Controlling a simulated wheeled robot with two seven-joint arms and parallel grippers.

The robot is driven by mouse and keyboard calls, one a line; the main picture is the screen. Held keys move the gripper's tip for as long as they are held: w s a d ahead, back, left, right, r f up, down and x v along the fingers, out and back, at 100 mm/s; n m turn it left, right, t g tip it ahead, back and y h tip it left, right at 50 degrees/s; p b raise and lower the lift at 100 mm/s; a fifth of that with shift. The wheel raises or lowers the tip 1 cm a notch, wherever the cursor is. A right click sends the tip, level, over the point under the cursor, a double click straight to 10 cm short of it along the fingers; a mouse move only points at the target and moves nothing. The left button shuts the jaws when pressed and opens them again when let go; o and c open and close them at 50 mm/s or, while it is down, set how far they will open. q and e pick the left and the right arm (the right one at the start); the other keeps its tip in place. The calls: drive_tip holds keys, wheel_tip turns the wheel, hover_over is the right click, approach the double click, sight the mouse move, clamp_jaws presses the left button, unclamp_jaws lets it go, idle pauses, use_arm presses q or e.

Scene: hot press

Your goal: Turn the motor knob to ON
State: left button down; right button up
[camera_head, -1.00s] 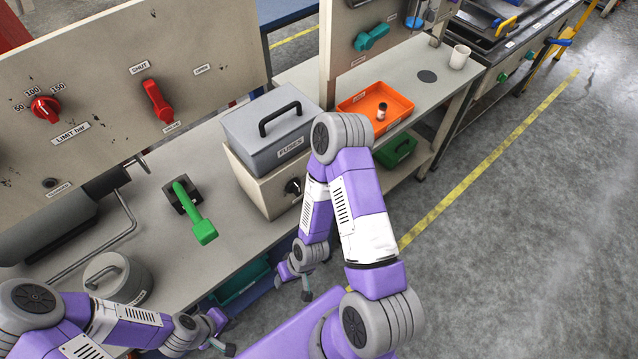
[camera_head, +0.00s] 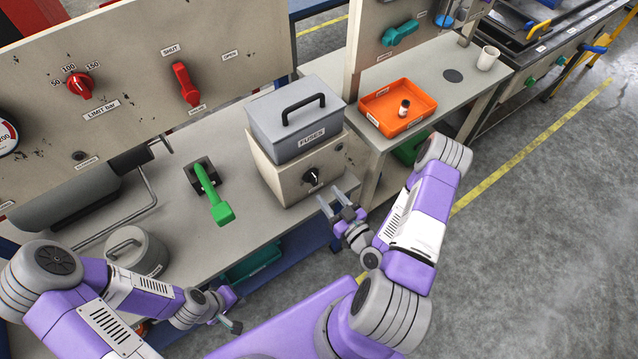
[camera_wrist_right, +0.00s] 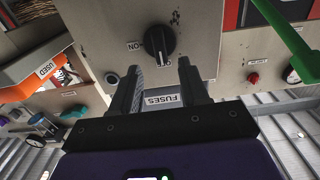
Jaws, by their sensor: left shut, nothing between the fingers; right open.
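The motor knob (camera_head: 312,177) is a black round knob with a grip bar on the front of a beige box. It also shows in the right wrist view (camera_wrist_right: 159,41), upside down, with an ON label (camera_wrist_right: 134,46) beside it. Its bar stands roughly upright there, not toward ON. My right gripper (camera_head: 330,200) is open and empty, in front of the box just below the knob. In the right wrist view its fingers (camera_wrist_right: 160,74) point toward the panel, apart from the knob. My left gripper (camera_head: 236,326) is shut and empty, low at the table's front.
A grey FUSES case (camera_head: 290,125) sits on the box. A green-handled lever (camera_head: 216,205) stands to its left, and an orange tray (camera_head: 392,122) with a small bottle to its right. A grey lidded pot (camera_head: 136,252) is near my left arm.

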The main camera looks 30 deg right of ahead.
sight(316, 181)
drive_tip(key=w, duration=0.5)
drive_tip(key=shift+w+a, duration=0.25)
drive_tip(key=shift+w, duration=0.1)
clamp_jaws()
